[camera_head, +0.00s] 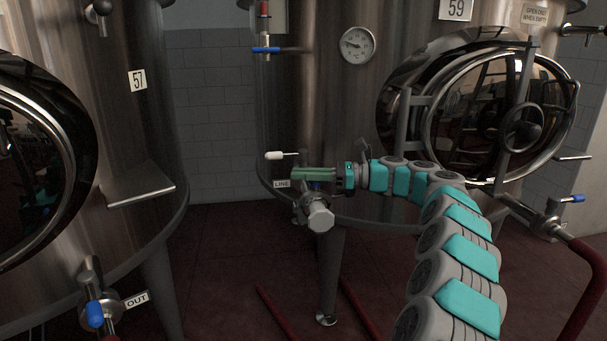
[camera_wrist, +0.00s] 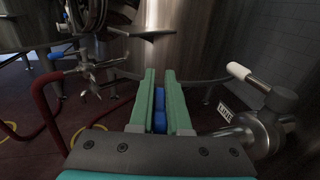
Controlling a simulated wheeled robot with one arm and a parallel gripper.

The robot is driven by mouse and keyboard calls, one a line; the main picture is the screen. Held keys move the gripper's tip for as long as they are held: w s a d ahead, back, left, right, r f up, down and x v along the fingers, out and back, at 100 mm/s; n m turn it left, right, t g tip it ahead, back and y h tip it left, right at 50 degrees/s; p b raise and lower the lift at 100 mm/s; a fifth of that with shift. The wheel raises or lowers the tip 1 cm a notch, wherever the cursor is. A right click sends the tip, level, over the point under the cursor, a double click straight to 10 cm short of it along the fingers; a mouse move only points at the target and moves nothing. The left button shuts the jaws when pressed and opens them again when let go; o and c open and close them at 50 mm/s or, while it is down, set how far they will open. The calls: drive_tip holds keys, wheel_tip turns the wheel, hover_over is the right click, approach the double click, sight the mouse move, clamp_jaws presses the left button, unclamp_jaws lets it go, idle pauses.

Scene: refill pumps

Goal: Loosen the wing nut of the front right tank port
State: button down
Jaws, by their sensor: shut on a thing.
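My gripper (camera_head: 302,174) is at the LINE port (camera_head: 319,213) on the front of tank 59, reaching in from the right. In the wrist view its two green fingers (camera_wrist: 160,98) are shut on a blue piece (camera_wrist: 160,112), perhaps the wing nut. The fingers hide much of it, so its full shape cannot be told.
Tank 59 (camera_head: 300,120) rises behind the gripper, with a round door (camera_head: 500,115) at right. A blue-handled valve (camera_head: 556,215) with a red hose (camera_head: 590,255) is at lower right. Tank 57 (camera_head: 135,120) stands at left with an OUT valve (camera_head: 97,305). Red floor lies between the tanks.

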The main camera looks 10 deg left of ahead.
drive_tip(key=shift+d+r+n+g, duration=0.15)
drive_tip(key=shift+n+g, duration=0.25)
drive_tip(key=shift+g, duration=0.2)
drive_tip(key=shift+s+n+g, duration=0.1)
drive_tip(key=shift+n+g, duration=0.2)
drive_tip(key=shift+g, duration=0.2)
drive_tip(key=c, duration=0.9)
unclamp_jaws()
drive_tip(key=shift+f, duration=0.2)
drive_tip(key=shift+r+t, duration=0.25)
drive_tip(key=shift+t, duration=0.35)
drive_tip(key=shift+a+m+t, duration=0.2)
drive_tip(key=shift+m+t, duration=0.3)
drive_tip(key=shift+m, duration=0.2)
drive_tip(key=shift+t, duration=0.3)
